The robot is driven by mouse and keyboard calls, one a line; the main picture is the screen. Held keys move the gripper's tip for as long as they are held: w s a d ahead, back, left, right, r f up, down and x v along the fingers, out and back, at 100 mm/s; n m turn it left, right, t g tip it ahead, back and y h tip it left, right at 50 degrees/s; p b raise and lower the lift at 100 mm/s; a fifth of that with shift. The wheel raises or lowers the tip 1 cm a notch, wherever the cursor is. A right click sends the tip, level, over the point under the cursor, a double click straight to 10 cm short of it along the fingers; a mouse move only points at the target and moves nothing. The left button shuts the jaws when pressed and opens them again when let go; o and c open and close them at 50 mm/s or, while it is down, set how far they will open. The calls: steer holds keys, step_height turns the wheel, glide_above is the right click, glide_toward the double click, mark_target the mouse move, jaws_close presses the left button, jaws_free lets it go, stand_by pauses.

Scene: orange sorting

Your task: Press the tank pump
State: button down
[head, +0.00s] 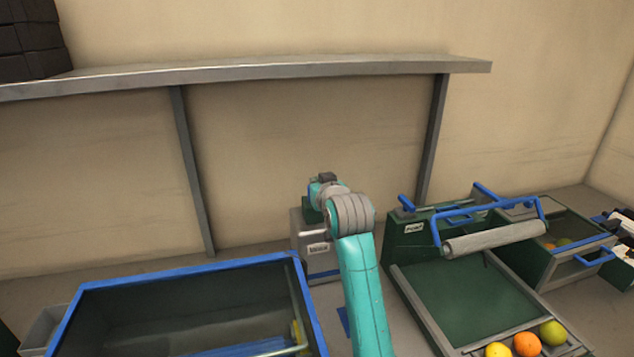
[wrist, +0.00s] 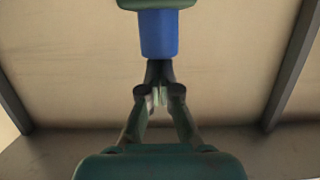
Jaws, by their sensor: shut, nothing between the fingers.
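In the wrist view, my gripper (wrist: 157,97) is shut and empty, with its fingertips together. Just beyond the tips, in line with them, is a blue cylindrical part (wrist: 158,35) under a green piece (wrist: 157,4) cut by the top edge. It looks like the pump, but I cannot tell whether the tips touch it. In the head view, a grey tank-like box (head: 318,262) with a white label and a green upper part stands against the wall behind my arm. My wrist covers part of it, and my fingers are hidden there.
A blue-rimmed bin (head: 185,274) stands at the left front. A green tray with a roller (head: 495,239) and several fruits, including an orange (head: 527,344), is at the right. A blue-handled drawer (head: 594,256) is further right. A grey shelf (head: 270,70) runs above along the wall.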

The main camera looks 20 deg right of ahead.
steer(key=shift+f, duration=1.9)
steer(key=shift+r, duration=0.4)
step_height(320, 180, up, 4)
steer(key=shift+f, duration=0.1)
steer(key=v, duration=1)
steer(key=shift+f, duration=0.1)
